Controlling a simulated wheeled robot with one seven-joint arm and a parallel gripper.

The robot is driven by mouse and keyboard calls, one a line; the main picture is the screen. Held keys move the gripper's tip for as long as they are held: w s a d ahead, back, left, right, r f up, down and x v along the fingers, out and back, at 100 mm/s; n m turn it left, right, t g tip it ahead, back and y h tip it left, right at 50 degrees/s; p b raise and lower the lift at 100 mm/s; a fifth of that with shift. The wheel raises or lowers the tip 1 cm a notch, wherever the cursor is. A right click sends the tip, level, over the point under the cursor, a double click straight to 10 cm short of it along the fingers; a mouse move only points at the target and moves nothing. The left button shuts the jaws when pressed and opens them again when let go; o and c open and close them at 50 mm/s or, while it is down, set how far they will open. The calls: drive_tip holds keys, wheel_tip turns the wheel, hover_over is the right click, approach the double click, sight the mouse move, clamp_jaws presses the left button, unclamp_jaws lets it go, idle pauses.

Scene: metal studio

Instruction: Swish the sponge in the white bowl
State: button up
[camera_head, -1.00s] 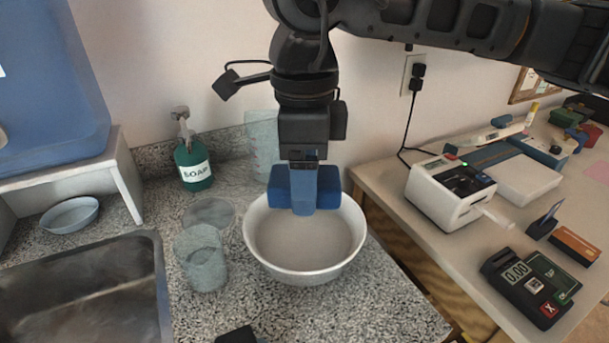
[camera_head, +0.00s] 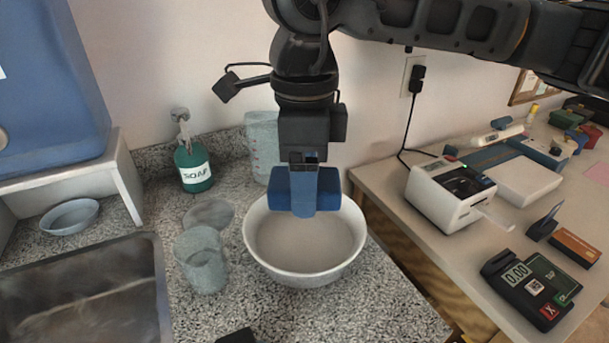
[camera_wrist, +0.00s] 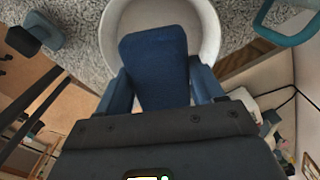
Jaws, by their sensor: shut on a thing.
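A white bowl (camera_head: 265,262) stands upright on the speckled counter below my gripper, and its near rim and inside show clearly. A dark blue sponge (camera_head: 285,197) is held over the back part of the bowl. In the wrist view, the sponge (camera_wrist: 155,60) lies between my two blue fingers, with the white bowl (camera_wrist: 208,28) around and below it. My gripper (camera_head: 316,205) points down and is shut on the sponge. Its lower edge appears within the bowl's opening, but I cannot tell whether it touches the bottom.
Clear cups (camera_head: 202,262) stand left of the bowl, near a green soap bottle (camera_head: 193,170) and a clear pitcher (camera_head: 262,145). A sink (camera_head: 90,300) lies at lower left, with a blue-grey dish (camera_head: 70,217) behind it. A desk with devices (camera_head: 450,195) is at right.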

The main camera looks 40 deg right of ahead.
drive_tip(key=shift+r, duration=0.1)
drive_tip(key=shift+r+p, duration=0.5)
drive_tip(key=shift+r, duration=1.4)
